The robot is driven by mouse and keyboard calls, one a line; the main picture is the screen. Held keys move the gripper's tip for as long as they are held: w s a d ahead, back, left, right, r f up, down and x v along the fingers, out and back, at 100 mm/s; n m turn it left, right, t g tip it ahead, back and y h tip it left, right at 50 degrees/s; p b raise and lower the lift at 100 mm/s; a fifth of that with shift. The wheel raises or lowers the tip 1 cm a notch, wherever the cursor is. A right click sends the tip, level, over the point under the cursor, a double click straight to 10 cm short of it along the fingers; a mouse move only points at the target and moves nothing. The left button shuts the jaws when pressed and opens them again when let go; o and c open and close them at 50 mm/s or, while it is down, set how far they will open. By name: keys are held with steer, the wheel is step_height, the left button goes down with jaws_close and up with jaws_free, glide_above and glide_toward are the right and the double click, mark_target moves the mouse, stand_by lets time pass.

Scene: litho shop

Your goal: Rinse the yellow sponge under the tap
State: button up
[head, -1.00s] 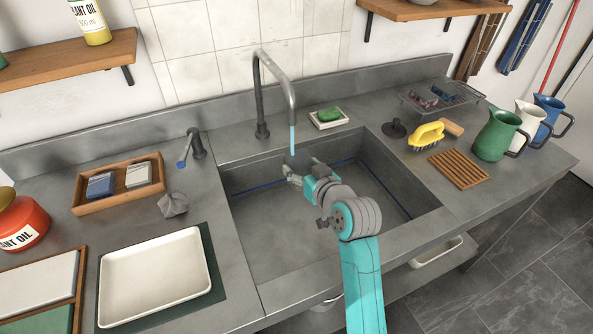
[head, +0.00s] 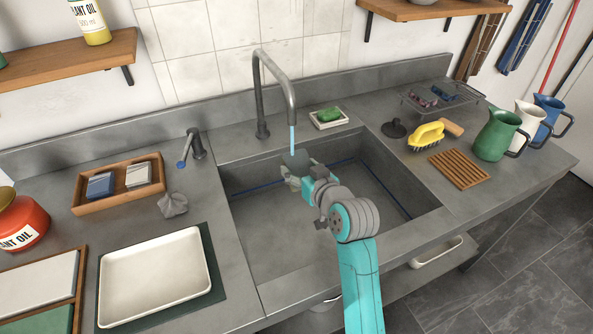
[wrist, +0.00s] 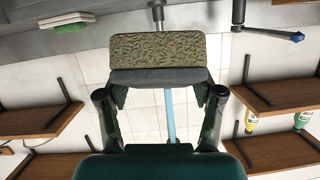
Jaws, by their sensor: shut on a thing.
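My gripper (head: 298,172) reaches over the sink and is shut on the sponge. In the wrist view the sponge has a mottled olive-yellow layer (wrist: 157,48) and a dark grey layer (wrist: 160,77), between the fingers of my gripper (wrist: 163,97). In the head view only a grey face of the sponge (head: 293,158) shows clearly. The tall grey tap (head: 289,95) is running. Its pale blue stream (head: 292,139) comes down onto the sponge; the wrist view also shows the stream (wrist: 170,115) behind it.
The steel sink (head: 255,245) surrounds my gripper. A blue-tipped lever (head: 195,147) stands left of it. A green block on a dish (head: 329,124) sits behind; a yellow brush (head: 427,134), wooden rack (head: 459,171) and green jug (head: 496,137) stand right. A white tray (head: 155,275) lies at left.

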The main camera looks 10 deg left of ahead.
steer(key=shift+w+d, duration=0.2)
steer(key=s+d, duration=0.5)
steer(key=shift+s+d, duration=0.25)
steer(key=shift+s, duration=0.15)
stand_by(0.7)
stand_by(0.7)
stand_by(0.4)
steer(key=s+d+r, duration=0.3)
steer(key=r, duration=0.1)
steer(key=shift+s+d, duration=0.25)
steer(key=shift+s, duration=0.05)
stand_by(0.3)
stand_by(0.7)
